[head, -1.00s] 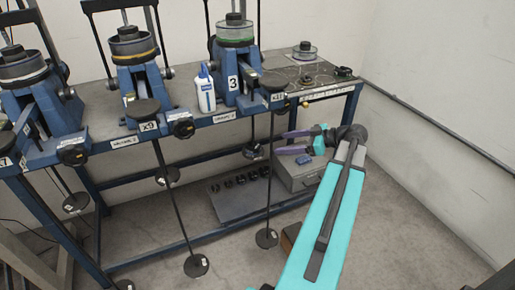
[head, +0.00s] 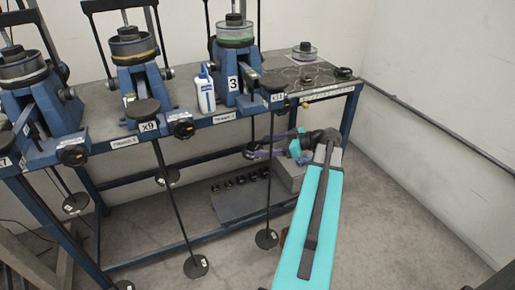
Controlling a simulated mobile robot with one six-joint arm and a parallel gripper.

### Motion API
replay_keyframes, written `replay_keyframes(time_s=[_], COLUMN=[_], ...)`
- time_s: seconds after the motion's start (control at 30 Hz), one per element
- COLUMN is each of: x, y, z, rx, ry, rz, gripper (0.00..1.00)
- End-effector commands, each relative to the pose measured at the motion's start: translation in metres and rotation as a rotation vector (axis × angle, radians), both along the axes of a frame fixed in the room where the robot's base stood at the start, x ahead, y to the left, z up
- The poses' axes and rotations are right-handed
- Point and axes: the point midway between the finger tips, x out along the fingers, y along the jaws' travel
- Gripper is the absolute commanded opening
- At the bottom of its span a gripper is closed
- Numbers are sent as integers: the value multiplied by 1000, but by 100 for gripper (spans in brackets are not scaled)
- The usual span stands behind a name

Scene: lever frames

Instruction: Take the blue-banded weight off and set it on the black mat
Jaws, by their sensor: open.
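My gripper (head: 258,151) has purple fingers and reaches left below the table edge, in front of the rod under the x11 lever. Its fingers are apart and point toward a small dark weight (head: 250,149) on that hanger. The weight is partly covered by the fingers, and a blue band on it is too small to make out. I cannot tell whether the fingers are around it or only beside it. A dark mat (head: 238,208) lies low under the table, with several small black weights along its back edge.
A grey box (head: 289,175) stands right of the mat, partly behind my arm. Long hanger rods with round base plates (head: 266,238) hang in front of the table. A white bottle (head: 205,92) stands on the table. The floor to the right is clear.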

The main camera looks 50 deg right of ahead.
Motion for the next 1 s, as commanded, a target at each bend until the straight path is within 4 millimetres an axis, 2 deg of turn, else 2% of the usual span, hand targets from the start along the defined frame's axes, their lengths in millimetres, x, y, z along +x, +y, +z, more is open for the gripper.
replay_keyframes(time_s=[0.47, 0.8, 1.0], x=[5, 35, 45], y=[2, 15, 19], z=[-2, -16, -20], rx=[0, 0, 0], ry=[0, 0, 0], rz=[-1, 0, -1], gripper=[69, 69, 69])
